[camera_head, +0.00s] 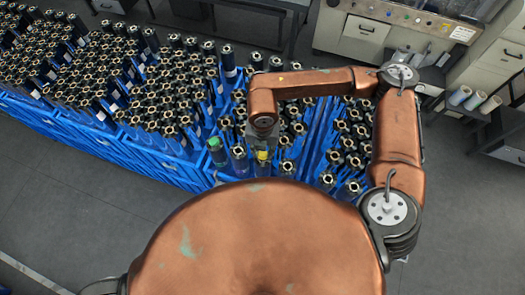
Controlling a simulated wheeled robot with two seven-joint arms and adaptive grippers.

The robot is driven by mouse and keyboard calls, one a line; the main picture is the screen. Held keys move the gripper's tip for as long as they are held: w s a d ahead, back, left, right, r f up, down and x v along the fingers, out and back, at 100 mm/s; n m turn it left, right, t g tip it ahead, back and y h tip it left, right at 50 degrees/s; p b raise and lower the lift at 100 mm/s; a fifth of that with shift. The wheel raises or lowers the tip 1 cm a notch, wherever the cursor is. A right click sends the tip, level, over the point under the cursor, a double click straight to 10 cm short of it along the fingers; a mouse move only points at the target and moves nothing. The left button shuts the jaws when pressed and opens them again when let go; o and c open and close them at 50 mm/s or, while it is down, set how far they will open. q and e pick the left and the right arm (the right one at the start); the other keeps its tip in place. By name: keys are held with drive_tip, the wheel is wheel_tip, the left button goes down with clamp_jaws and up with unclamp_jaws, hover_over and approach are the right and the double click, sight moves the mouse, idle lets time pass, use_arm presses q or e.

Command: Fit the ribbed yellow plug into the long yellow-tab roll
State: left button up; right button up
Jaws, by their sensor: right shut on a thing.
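My right gripper (262,144) hangs at the end of the copper arm, over the front rows of rolls in the blue crates. It points down and is shut on the yellow plug (263,156), of which a small yellow patch shows just below the fingers. The ribs are too small to make out. A dark roll stands directly below the plug; I cannot tell whether it is the long yellow-tab roll, or whether plug and roll touch. My left gripper is not in view.
Blue crates (150,168) packed with upright dark rolls fill the left and middle. A green-topped roll (215,145) stands just left of my right gripper. A grey machine (365,28) stands at the back right, with pale rolls (475,100) nearby. Grey floor is clear at the lower left.

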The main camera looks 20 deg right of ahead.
drive_tip(key=shift+f+b, duration=0.1)
drive_tip(key=shift+b, duration=0.35)
idle(0.5)
drive_tip(key=shift+r, duration=0.5)
drive_tip(key=shift+r, duration=0.35)
drive_tip(key=shift+f+b, duration=0.1)
drive_tip(key=shift+b, duration=0.35)
idle(1.0)
drive_tip(key=o, duration=0.5)
